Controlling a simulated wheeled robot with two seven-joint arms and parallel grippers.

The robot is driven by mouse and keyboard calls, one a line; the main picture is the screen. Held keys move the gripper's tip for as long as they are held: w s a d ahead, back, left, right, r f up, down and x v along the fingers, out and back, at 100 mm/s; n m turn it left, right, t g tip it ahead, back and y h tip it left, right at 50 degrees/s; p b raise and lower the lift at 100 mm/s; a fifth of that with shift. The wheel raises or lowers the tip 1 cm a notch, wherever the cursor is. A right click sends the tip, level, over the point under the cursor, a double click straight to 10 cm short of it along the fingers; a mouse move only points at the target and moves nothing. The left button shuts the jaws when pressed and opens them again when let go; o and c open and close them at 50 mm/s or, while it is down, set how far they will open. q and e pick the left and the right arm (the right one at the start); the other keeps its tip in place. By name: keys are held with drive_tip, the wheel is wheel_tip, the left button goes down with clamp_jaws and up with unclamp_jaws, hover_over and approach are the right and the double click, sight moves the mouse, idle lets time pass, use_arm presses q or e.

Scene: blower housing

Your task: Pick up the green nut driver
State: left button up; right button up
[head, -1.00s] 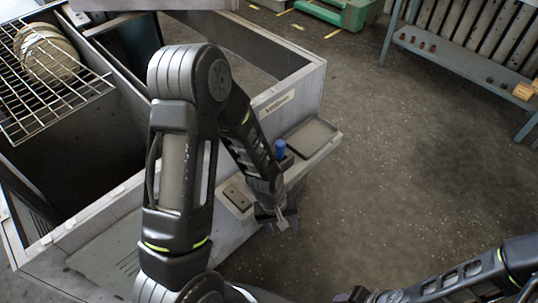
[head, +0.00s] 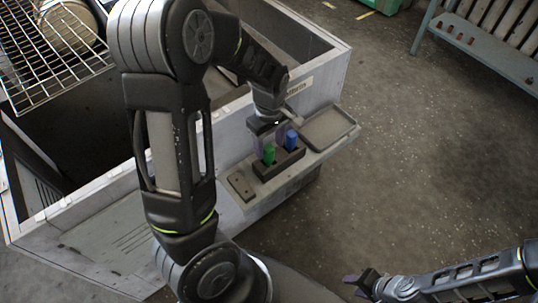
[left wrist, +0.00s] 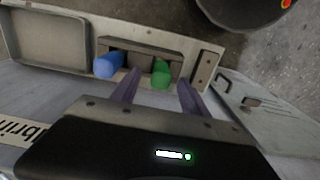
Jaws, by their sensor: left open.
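The green nut driver (head: 269,154) stands in a dark holder (head: 281,166) on the ledge of the grey housing, beside a blue-handled driver (head: 291,139). In the left wrist view the green nut driver (left wrist: 161,74) lies between and beyond the two purple fingers of my left gripper (left wrist: 160,88), and the blue driver (left wrist: 107,66) is outside them on the left. My left gripper (head: 268,138) is open and empty, just above and behind the drivers in the head view. My right gripper (head: 362,281) is at the lower right, far from the holder; its jaws are too small to judge.
A shallow empty tray (head: 328,127) is on the ledge to the right of the holder. A small flat plate with holes (head: 241,185) lies to its left. A wire rack (head: 55,60) covers part of the housing at upper left.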

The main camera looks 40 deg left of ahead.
sight(269, 155)
use_arm(q)
drive_tip(key=shift+f, duration=2.7)
drive_tip(key=shift+c, duration=0.4)
clamp_jaws()
